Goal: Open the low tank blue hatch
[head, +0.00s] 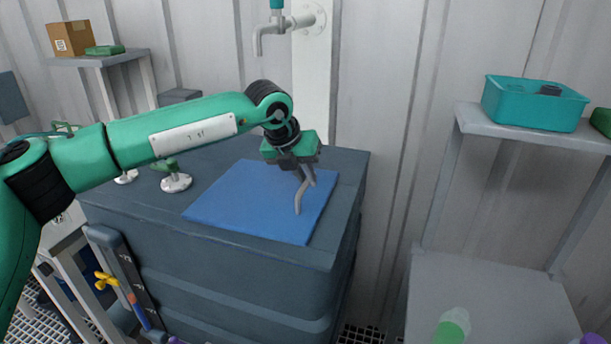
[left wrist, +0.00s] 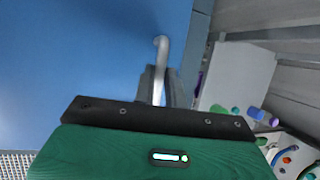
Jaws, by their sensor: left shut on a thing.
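The low tank (head: 230,260) is a dark grey-blue box with a flat top. Its blue hatch (head: 245,200) lies flat on that top and looks closed; the blue panel also fills the upper left of the left wrist view (left wrist: 70,60). A curved grey handle (head: 298,205) stands near the hatch's right side, and its end shows in the left wrist view (left wrist: 161,43). My left gripper (head: 304,178) is over the hatch's right part, with its fingers (left wrist: 157,88) shut on the handle. My right gripper is in neither view.
A grey pipe tap (head: 268,35) hangs on the wall behind the tank. Small green-handled valves (head: 174,178) stand left of the hatch. A shelf (head: 530,134) with a teal bin (head: 530,103) is at right. A lower grey surface (head: 480,300) holds a green-capped bottle (head: 452,328).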

